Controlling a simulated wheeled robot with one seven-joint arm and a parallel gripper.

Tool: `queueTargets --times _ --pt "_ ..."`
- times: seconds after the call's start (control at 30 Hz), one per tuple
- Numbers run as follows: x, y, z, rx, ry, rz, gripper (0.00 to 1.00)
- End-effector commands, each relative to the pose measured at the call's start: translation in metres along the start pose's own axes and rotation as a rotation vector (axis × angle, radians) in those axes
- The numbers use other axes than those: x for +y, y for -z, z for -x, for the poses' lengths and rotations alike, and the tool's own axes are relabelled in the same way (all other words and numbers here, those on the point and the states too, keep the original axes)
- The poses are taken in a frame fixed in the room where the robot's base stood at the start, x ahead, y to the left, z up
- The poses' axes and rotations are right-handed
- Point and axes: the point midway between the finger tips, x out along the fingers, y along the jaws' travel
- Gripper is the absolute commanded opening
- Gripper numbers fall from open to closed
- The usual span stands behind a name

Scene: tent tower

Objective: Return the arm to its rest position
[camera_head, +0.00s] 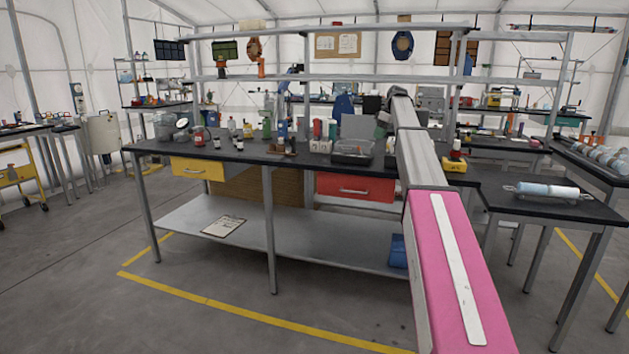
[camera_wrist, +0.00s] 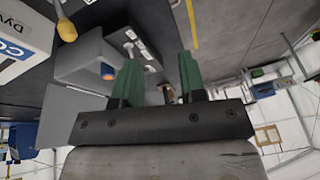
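My gripper (camera_wrist: 158,68) shows in the wrist view with its two green fingers apart and nothing held between them. In the head view my pink and grey arm stretches forward from the lower right over the workbench (camera_head: 340,225). The gripper end (camera_head: 382,120) is small there, above the right part of the bench top and partly hidden by the arm. The wrist picture is tilted, with a grey box-like thing (camera_wrist: 85,62) to the left of the fingers. I cannot tell how far the fingers are from it.
The bench carries bottles, a dark tray (camera_head: 352,152) and small items. A yellow drawer (camera_head: 197,169) and a red drawer (camera_head: 355,187) sit below the top. Shelf rails (camera_head: 330,79) cross above. A side table (camera_head: 560,208) stands right. Floor at the front left is clear.

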Motion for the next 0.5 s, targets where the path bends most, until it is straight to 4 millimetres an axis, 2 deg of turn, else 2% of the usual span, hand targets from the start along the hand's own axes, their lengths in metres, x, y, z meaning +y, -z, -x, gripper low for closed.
queueTargets --times 0.03,0.17,0.27,0.3,0.5 --pt "-0.011 -0.009 -0.019 -0.006 0.000 -0.024 0.38" --pt "-0.033 -0.030 -0.069 -0.026 -0.009 -0.109 0.38" --pt "-0.060 -0.054 -0.121 -0.049 -0.018 -0.198 0.38" --pt "-0.072 -0.064 -0.143 -0.058 -0.024 -0.237 0.38" --pt "-0.138 -0.118 -0.242 -0.106 -0.062 -0.434 0.38"
